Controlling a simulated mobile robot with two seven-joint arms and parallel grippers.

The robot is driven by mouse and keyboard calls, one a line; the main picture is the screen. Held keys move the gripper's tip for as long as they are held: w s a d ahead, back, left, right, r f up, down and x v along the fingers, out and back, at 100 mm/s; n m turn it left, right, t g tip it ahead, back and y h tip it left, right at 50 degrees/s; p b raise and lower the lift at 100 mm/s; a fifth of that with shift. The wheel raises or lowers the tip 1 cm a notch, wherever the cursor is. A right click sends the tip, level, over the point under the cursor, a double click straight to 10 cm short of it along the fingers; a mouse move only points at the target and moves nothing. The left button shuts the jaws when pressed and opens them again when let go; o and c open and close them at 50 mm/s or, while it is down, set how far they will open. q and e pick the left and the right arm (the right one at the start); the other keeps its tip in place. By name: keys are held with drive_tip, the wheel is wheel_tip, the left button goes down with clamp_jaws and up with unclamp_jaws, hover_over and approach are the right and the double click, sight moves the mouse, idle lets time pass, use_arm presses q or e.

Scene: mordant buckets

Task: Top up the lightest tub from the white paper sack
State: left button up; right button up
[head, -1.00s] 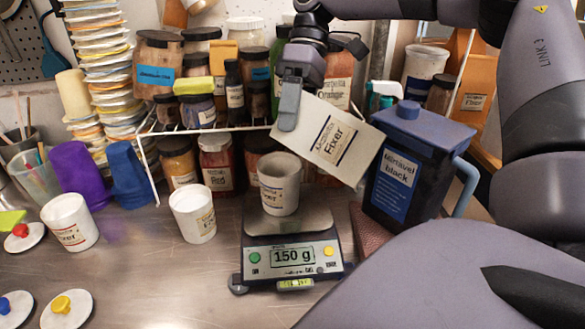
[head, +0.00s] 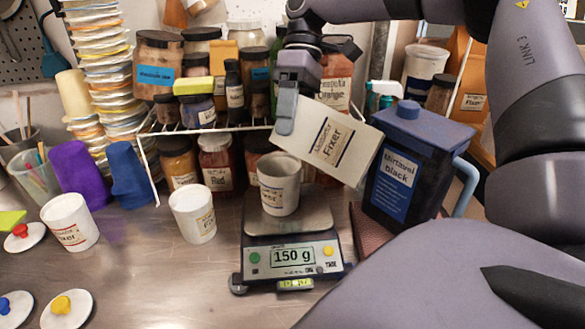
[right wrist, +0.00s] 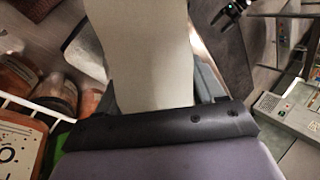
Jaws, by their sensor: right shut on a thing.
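The white paper sack (head: 352,152), labelled Fixer, is tilted in the air above and to the right of the scale. My right gripper (head: 286,112) is shut on its upper left end. The sack fills the middle of the right wrist view (right wrist: 145,50). A white tub (head: 278,185) stands upright on the scale (head: 290,238), which reads 150 g. The sack's lower left edge is close above this tub; I see no powder falling. Two more white tubs stand on the bench, one left of the scale (head: 193,214) and one farther left (head: 69,222). My left gripper is not in view.
A dark blue container (head: 408,170) labelled black stands right of the sack. Jars (head: 216,165) crowd the rack behind. Purple (head: 82,180) and blue (head: 128,172) cups stand at left. Lids with red (head: 22,236), blue (head: 12,305) and yellow (head: 66,308) knobs lie on the bench. Its front middle is clear.

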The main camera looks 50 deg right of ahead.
idle(0.7)
drive_tip(key=shift+w+f+g, duration=0.2)
drive_tip(key=shift+f+g, duration=0.2)
idle(0.8)
drive_tip(key=shift+w+a+f+g, duration=0.15)
drive_tip(key=shift+f+g, duration=0.15)
drive_tip(key=shift+f, duration=0.2)
idle(0.8)
drive_tip(key=shift+w+f+g, duration=0.15)
drive_tip(key=shift+f+g, duration=0.15)
drive_tip(key=shift+f+m, duration=0.2)
drive_tip(key=shift+m, duration=0.1)
idle(0.7)
drive_tip(key=shift+w+r+g+h, duration=0.1)
drive_tip(key=shift+g+h, duration=0.2)
drive_tip(key=shift+g, duration=0.1)
idle(0.8)
idle(0.8)
